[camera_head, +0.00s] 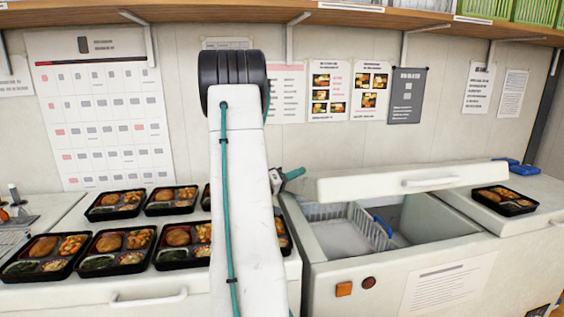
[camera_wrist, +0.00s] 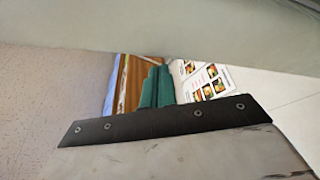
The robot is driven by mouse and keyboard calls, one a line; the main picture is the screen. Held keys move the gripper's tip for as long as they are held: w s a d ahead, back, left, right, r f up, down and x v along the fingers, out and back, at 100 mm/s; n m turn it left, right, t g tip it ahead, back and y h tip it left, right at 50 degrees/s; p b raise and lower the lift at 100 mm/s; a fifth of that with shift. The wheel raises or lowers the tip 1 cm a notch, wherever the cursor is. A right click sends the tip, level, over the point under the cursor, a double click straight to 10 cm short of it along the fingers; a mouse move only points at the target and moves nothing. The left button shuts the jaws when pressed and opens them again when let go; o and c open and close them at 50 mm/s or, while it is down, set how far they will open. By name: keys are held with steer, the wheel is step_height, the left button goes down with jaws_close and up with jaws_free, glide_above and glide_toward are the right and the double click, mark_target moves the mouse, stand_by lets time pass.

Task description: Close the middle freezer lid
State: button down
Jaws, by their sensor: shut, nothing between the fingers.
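The middle freezer (camera_head: 325,245) stands right of my arm in the head view. Its white lid (camera_head: 360,187), with a bar handle (camera_head: 430,181), is raised at the back, and the opening below it is uncovered. My gripper (camera_head: 296,173) is beside the lid's left end, partly behind my arm. Its teal fingers are together and empty, and they also show in the wrist view (camera_wrist: 157,88). A pale slab spans the top of the wrist view close to the camera; I cannot tell for certain that it is the lid. No contact with the lid is visible.
A wire basket (camera_head: 370,225) shows inside the freezer. Several filled bento trays (camera_head: 120,245) cover the left counter, and one tray (camera_head: 503,200) sits on the right-hand lid near a blue object (camera_head: 523,169). A bracketed shelf (camera_head: 360,20) runs above.

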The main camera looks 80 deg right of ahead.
steer(key=shift+a+f, duration=0.15)
steer(key=shift+f, duration=0.2)
steer(key=shift+r, duration=0.1)
steer(key=w+a, duration=0.4)
steer(key=w, duration=0.4)
steer(key=shift+w+r, duration=0.25)
steer(key=shift+a, duration=0.1)
